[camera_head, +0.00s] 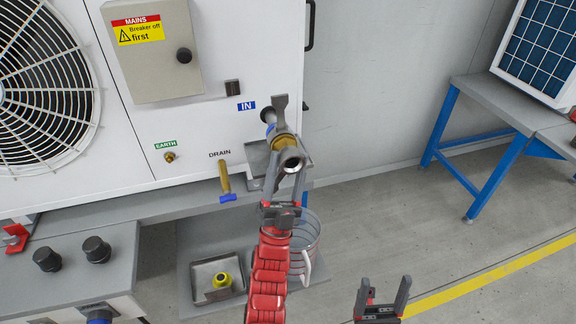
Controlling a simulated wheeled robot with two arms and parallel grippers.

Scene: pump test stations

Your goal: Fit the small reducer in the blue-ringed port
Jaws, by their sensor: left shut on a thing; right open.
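My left gripper (286,182) comes up from below on its red arm and is shut on a brass fitting with a round steel mouth (291,160). The fitting is in front of the blue-ringed port (269,128), beside the IN label on the white cabinet. The fitting and a grey upright piece (281,110) overlap the port, so I cannot tell whether the fitting touches it. A small yellow fitting (220,281) lies in a grey tray below. I cannot tell which fitting is the small reducer. My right gripper (384,296) is open and empty at the bottom edge.
A drain tap (225,182) with a blue handle sticks out left of the port. A clear bucket (306,238) stands behind my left arm. The metal tray (199,291) is at lower left. A blue-legged bench (447,118) stands at right, with open floor before it.

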